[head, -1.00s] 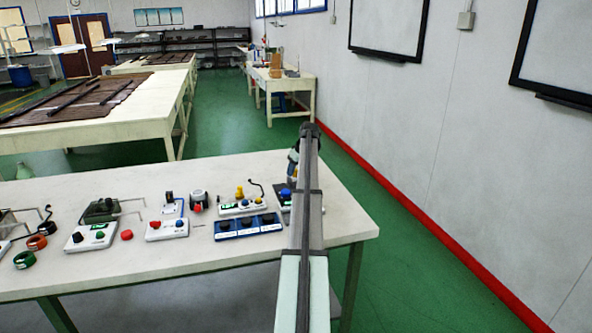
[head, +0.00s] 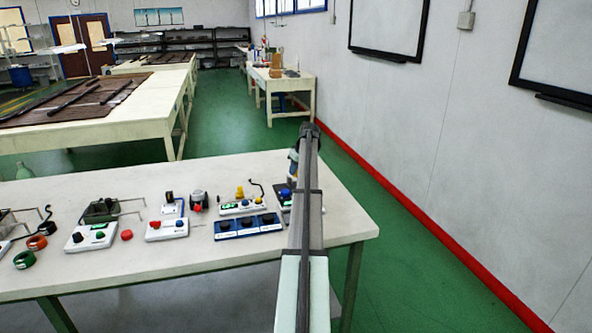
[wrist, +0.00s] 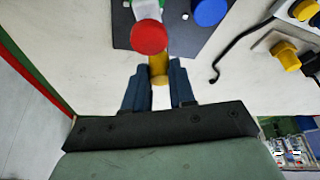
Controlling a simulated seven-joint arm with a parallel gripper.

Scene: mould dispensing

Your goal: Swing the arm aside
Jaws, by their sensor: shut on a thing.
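My arm stretches forward over the right end of the white workbench (head: 335,215) in the head view and hides most of my gripper. In the wrist view my gripper (wrist: 160,75) has its two blue fingers closed on a yellow cylindrical piece (wrist: 159,66). A red round knob (wrist: 149,37) shows just beyond the piece, overlapping it in the picture; whether they touch I cannot tell. A dark plate (wrist: 185,40) with a blue knob (wrist: 209,11) and a white part lies on the bench below and beyond the fingers.
Left of my arm stand a blue three-part box (head: 247,227), a white control box with a red button (head: 167,229) and other small devices. A black cable (wrist: 232,48) lies near the gripper. Right of the bench is open green floor (head: 410,265), then a white wall.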

